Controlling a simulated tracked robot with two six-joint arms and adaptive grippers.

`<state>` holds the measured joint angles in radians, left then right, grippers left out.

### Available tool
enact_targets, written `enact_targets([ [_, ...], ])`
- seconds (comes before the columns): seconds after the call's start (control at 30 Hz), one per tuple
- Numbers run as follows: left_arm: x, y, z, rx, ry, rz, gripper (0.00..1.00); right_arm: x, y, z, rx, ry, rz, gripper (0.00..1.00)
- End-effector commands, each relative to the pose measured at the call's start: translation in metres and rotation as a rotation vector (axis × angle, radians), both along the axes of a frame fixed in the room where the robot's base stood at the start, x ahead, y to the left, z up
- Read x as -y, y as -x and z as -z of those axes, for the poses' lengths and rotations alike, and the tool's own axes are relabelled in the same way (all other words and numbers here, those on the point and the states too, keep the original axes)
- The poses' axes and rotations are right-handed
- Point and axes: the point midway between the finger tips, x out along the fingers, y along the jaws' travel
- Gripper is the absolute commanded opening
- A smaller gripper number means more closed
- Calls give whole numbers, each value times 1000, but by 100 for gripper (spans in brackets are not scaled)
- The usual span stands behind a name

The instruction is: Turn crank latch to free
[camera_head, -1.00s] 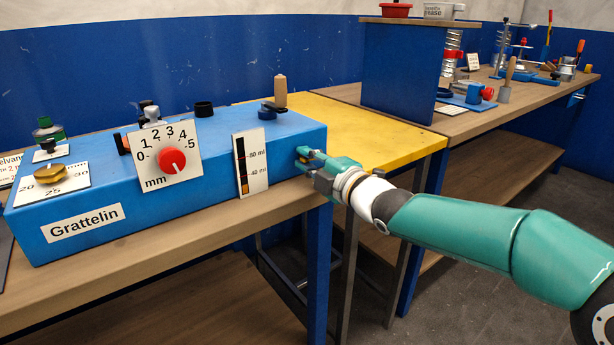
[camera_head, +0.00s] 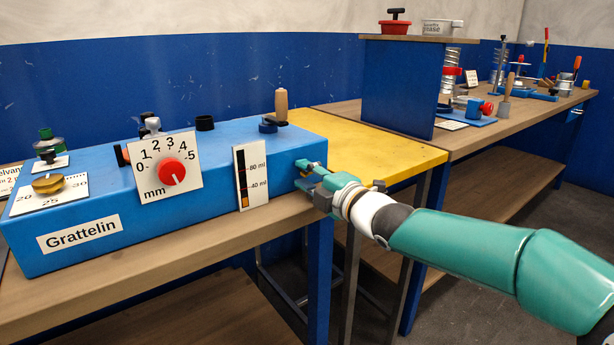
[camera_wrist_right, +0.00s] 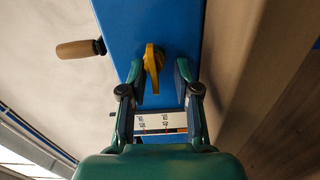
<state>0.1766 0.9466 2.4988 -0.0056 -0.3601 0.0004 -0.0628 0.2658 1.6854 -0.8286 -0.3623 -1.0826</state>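In the right wrist view, a yellow lever-like part (camera_wrist_right: 154,62) stands out from the blue face of the box, between the fingertips of my right gripper (camera_wrist_right: 160,82). The right gripper is open, with a gap visible on both sides of the yellow part. In the head view my right gripper (camera_head: 306,174) is at the right end of the blue "Grattelin" box (camera_head: 110,200), and the yellow part is hidden there. A crank with a wooden handle (camera_head: 281,105) stands upright on top of the box; its handle also shows in the right wrist view (camera_wrist_right: 76,49). My left gripper is out of view.
The box front carries a red dial knob (camera_head: 172,171) and a ml gauge (camera_head: 251,175). A brass knob (camera_head: 48,184) is at its left. A yellow table (camera_head: 400,155) stands behind my right arm. A blue panel (camera_head: 400,85) rises beyond it.

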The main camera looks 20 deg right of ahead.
Motion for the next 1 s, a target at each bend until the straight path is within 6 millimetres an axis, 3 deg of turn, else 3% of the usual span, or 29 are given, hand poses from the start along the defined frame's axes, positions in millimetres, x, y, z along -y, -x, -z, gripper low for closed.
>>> enact_targets([
  [0.27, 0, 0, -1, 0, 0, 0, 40, 6, 11, -3, 5, -2, 3, 31],
  [0.7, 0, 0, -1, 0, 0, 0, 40, 33, 88, -1, 2, -1, 2, 31],
  [1.0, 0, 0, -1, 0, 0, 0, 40, 41, 112, 1, -1, 0, 0, 31],
])
